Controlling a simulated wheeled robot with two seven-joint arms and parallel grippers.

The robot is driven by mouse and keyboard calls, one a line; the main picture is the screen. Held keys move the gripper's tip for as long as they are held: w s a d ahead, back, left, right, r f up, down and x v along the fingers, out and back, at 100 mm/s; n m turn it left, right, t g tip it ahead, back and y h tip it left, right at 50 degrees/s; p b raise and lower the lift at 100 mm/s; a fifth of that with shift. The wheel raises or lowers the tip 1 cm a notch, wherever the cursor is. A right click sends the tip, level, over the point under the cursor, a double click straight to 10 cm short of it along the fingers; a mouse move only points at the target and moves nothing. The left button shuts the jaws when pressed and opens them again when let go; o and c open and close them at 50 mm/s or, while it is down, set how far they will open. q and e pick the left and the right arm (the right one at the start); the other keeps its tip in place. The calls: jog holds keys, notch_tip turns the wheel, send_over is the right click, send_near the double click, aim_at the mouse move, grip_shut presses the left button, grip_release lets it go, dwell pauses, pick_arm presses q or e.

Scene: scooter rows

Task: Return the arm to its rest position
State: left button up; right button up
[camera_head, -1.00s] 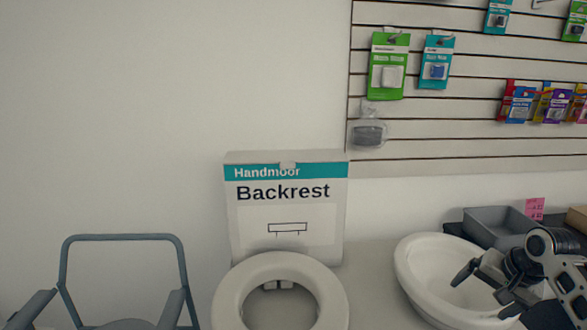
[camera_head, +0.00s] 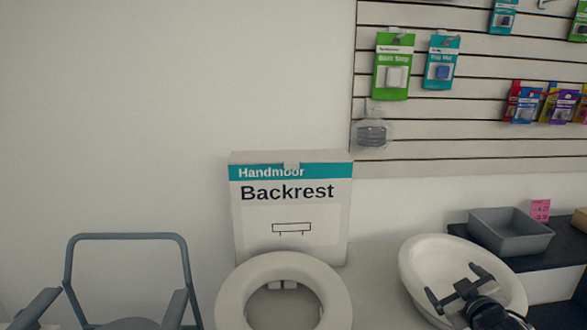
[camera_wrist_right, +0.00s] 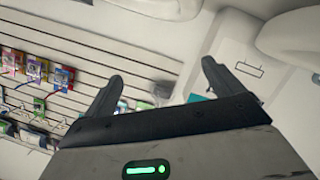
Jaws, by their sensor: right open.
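My right gripper (camera_head: 454,287) is at the lower right of the head view, in front of the white basin (camera_head: 418,252). Its two dark fingers are spread apart with nothing between them. In the right wrist view the same gripper (camera_wrist_right: 163,82) shows its fingers wide apart and empty, with the slatted wall and the back of the room beyond. My left gripper is not in the head view.
A Backrest box (camera_head: 290,215) stands against the wall behind a white raised toilet seat (camera_head: 232,292). A grey-framed chair (camera_head: 126,237) is at left. A grey tray (camera_head: 510,233) sits on a dark shelf at right. Packets (camera_head: 393,66) hang on the slatted wall (camera_head: 440,150).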

pick_arm(q)
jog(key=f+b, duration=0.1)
jog(key=b, duration=0.1)
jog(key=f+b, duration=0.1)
jog(key=b, duration=0.2)
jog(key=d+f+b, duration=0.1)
jog(key=b, duration=0.1)
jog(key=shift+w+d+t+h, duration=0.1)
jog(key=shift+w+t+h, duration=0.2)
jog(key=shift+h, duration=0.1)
pick_arm(e)
jog(key=s+a+f+m+g+y, duration=0.1)
jog(key=s+a+f, duration=0.5)
jog(key=s, duration=0.3)
jog(key=s+a+f+m+g+y, duration=0.1)
jog(key=s+a+f+g+y, duration=0.1)
jog(key=s+a+f, duration=0.4)
jog(key=s+a+f+g+y, duration=0.1)
jog(key=s+a+f+y, duration=0.1)
jog(key=s+a+f, duration=0.5)
jog(key=s+a, duration=0.4)
jog(key=s, duration=0.2)
jog(key=shift+s+a+m, duration=0.25)
jog(key=shift+m, duration=0.15)
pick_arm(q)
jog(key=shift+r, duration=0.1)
